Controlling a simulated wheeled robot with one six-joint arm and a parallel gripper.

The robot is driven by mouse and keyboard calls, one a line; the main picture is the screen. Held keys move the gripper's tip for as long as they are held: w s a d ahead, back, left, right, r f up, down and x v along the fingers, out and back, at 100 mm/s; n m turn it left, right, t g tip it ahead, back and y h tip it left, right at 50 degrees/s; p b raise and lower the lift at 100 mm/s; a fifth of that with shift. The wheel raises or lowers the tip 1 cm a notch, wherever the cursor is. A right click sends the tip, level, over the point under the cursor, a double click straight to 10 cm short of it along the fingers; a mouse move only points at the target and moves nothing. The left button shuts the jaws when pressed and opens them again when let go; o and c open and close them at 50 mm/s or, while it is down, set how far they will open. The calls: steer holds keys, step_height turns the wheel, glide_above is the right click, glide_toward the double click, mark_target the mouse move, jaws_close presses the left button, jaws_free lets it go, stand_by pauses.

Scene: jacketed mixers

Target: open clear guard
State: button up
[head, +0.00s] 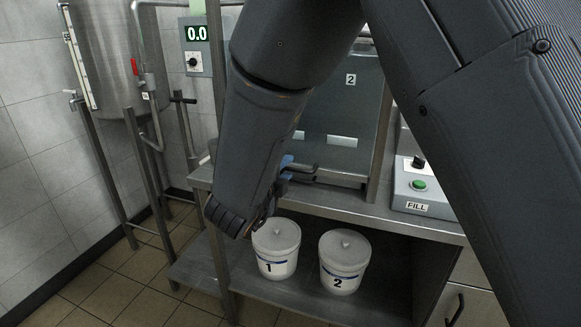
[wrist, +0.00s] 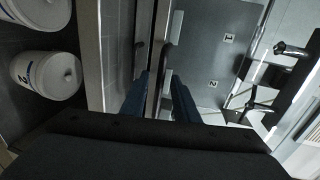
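The guard is a see-through grey panel (head: 345,115) standing on the steel counter, with a "2" label near its top. In the wrist view the panel (wrist: 205,60) shows labels "1" and "2". A short bar handle (head: 304,168) sticks out at its lower edge, which sits down at the counter. My gripper (head: 284,168) is at the left end of this handle, partly hidden by my arm. In the wrist view its two blue fingers (wrist: 160,98) are apart, with the panel's lower edge running between them. I cannot tell whether they touch the handle.
White buckets "1" (head: 276,248) and "2" (head: 344,262) stand on the shelf below the counter. A FILL box (head: 421,188) with a green button is on the counter at right. A steel tank (head: 115,60) and a display box (head: 196,45) are at left.

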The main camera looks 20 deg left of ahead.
steer(key=shift+w+f, duration=0.1)
steer(key=shift+w, duration=0.4)
steer(key=shift+c, duration=0.3)
steer(key=shift+d, duration=0.1)
jaws_close()
step_height(320, 180, up, 32)
steer(key=p, duration=1.6)
steer(key=shift+o, duration=0.3)
jaws_free()
